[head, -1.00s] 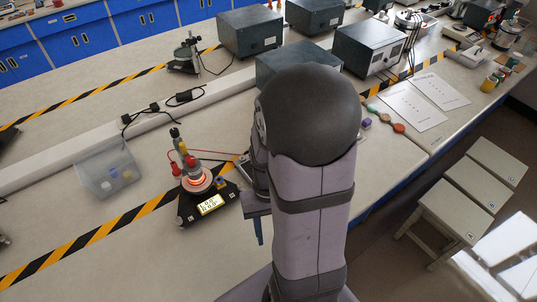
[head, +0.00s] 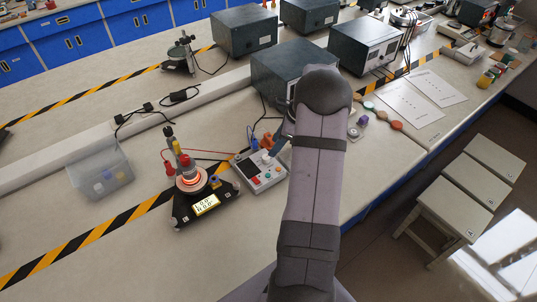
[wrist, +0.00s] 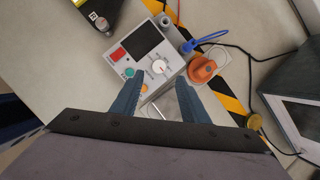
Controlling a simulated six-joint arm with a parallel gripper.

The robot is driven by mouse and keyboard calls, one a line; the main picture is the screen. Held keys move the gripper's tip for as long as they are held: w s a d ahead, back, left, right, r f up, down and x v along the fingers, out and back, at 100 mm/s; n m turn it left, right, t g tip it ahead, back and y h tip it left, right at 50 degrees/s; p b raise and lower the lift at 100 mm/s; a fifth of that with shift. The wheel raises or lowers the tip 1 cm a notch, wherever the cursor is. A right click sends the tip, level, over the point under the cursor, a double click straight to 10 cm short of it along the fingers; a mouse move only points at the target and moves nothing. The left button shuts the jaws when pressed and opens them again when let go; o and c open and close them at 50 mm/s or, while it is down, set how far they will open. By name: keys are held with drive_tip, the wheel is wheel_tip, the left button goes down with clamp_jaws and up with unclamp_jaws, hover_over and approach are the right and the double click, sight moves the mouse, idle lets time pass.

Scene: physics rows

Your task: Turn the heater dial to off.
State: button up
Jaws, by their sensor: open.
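The white heater dial (wrist: 159,67) stands on the face of a pale control box (wrist: 142,45) in the wrist view. The box has a dark display, a red switch, a green button and an orange button. My gripper (wrist: 157,81) is open, with its two dark blue fingers either side of the dial's line and nothing between them. I cannot tell their height above the box.
Dark instrument boxes (head: 290,72) stand behind my arm. The bench in front of the heater is clear.

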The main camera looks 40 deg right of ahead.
sight(267, 157)
drive_tip(key=shift+m, duration=0.9)
drive_tip(key=shift+a+f, duration=0.1)
drive_tip(key=shift+p+x, duration=1.15)
drive_tip(key=shift+x, duration=2.4)
clamp_jaws()
